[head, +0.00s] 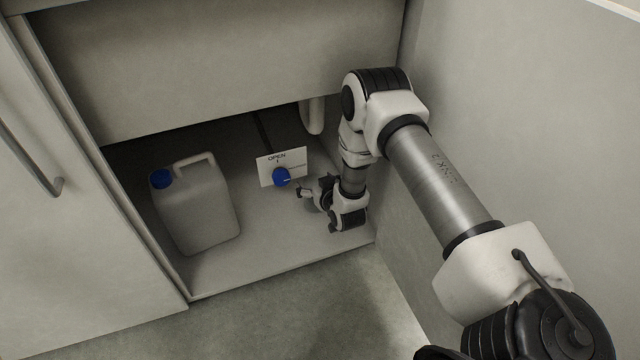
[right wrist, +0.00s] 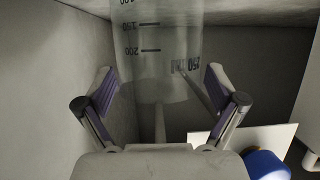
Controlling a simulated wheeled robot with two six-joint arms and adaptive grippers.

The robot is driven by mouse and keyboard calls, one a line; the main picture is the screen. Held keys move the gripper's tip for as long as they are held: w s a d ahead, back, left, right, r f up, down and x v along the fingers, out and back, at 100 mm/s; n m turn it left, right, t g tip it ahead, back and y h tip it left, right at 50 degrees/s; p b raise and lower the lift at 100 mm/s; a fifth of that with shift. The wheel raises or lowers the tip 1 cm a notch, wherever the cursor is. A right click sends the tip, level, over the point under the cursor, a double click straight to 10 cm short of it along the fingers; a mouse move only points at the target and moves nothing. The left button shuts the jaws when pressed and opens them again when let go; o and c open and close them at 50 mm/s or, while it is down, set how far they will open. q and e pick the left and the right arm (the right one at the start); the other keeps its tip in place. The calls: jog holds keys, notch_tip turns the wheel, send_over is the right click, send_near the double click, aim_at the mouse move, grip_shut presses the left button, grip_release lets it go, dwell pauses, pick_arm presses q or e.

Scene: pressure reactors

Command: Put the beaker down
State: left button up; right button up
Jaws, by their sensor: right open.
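The clear beaker (right wrist: 160,55) with dark graduation marks shows in the right wrist view, between and beyond the fingers of my right gripper (right wrist: 162,90). The fingers are spread, with a narrow gap visible on each side of the beaker. In the head view my right gripper (head: 308,195) is low inside the cabinet, beside the blue knob. The beaker is hard to make out there, and I cannot tell how its base sits. My left gripper is not in view.
The blue knob (head: 281,177) sits on a white panel (head: 294,160) marked OPEN. A pale jerrycan (head: 197,215) with a blue cap stands to the left on the cabinet floor (head: 270,255). The cabinet's side wall is close to the right of my arm.

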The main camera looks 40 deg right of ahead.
jog(key=p+v, duration=0.7)
jog(key=v, duration=0.4)
jog(key=s+a+f+g+y, duration=0.2)
jog(key=s+a+f+g, duration=0.25)
jog(key=s+a, duration=0.35)
jog(key=s+a+n+g, duration=0.1)
jog(key=s+a+g, duration=0.3)
jog(key=s+g, duration=0.5)
jog(key=s+r, duration=0.1)
jog(key=s, duration=1)
jog(key=shift+a+n, duration=0.15)
jog(key=shift+n, duration=0.25)
